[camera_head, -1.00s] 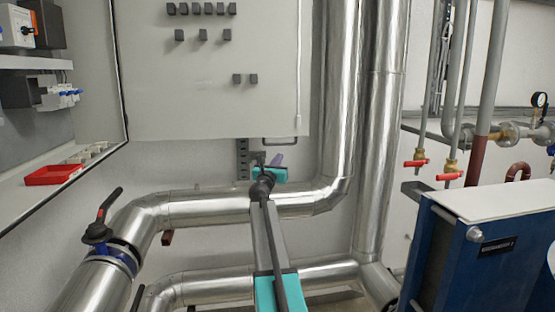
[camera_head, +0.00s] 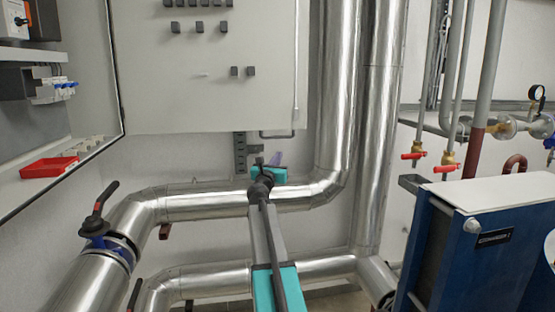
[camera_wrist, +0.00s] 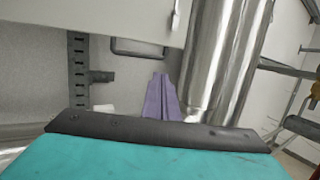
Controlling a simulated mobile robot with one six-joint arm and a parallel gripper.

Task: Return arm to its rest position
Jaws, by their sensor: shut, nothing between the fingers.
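My gripper (camera_head: 275,159) shows in the head view as a small purple tip beyond the teal wrist of my arm, in front of the wall below the grey cabinet. In the wrist view its purple fingers (camera_wrist: 162,97) are together and empty, pointing away past the dark edge of my wrist. My arm stretches forward from the bottom middle of the head view, in front of the silver pipes. The gripper holds nothing, and no contact with the wall or pipes can be seen.
A grey cabinet (camera_head: 215,85) hangs above the gripper. Thick silver pipes (camera_head: 335,110) run beside and behind the arm. A black-handled valve (camera_head: 100,238) stands left, a blue plate exchanger (camera_head: 475,255) right. A red tray (camera_head: 48,167) lies on the left shelf.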

